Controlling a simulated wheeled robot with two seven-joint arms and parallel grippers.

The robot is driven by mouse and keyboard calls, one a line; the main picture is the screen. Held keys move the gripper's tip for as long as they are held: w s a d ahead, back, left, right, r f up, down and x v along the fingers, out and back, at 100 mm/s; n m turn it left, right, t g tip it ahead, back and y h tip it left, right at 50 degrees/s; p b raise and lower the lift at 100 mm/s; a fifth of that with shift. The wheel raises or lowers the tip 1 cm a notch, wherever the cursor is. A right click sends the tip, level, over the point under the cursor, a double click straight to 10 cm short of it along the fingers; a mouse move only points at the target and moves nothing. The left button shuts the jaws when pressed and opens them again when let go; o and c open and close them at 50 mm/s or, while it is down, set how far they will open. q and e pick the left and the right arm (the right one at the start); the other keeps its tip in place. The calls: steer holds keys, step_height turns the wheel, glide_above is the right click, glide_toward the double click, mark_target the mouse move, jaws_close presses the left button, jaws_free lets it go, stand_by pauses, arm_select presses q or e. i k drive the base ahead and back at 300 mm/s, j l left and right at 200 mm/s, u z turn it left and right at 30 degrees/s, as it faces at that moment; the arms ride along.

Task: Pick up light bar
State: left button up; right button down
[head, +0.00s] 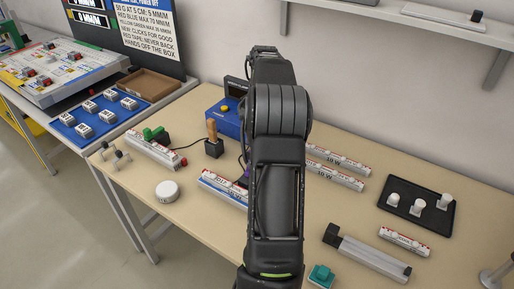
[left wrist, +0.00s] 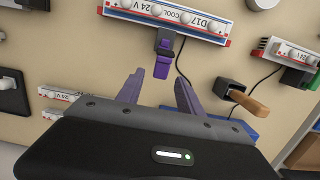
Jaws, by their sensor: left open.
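In the head view a white light bar (head: 222,189) with blue and red edges lies on the table, partly hidden by my arm. In the left wrist view the light bar (left wrist: 172,17), marked "D17" and "COOL", crosses the top. A dark and purple connector piece (left wrist: 165,50) is at its near edge. My left gripper (left wrist: 158,87) is open and empty, its purple fingers pointing toward the bar and apart from it. In the head view the gripper is hidden behind my arm. My right gripper is in neither view.
Other light bars lie left (head: 150,150), behind (head: 338,160) and right (head: 403,241). A wooden-handled tool stands in a dark holder (head: 214,148). A blue box (head: 223,117) is behind it. A black tray (head: 428,218) holds white pieces. Clear table lies near the round white puck (head: 167,190).

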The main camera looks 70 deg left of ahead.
mark_target(238, 192)
steer(key=k+l, duration=1.2)
steer(key=l, duration=0.15)
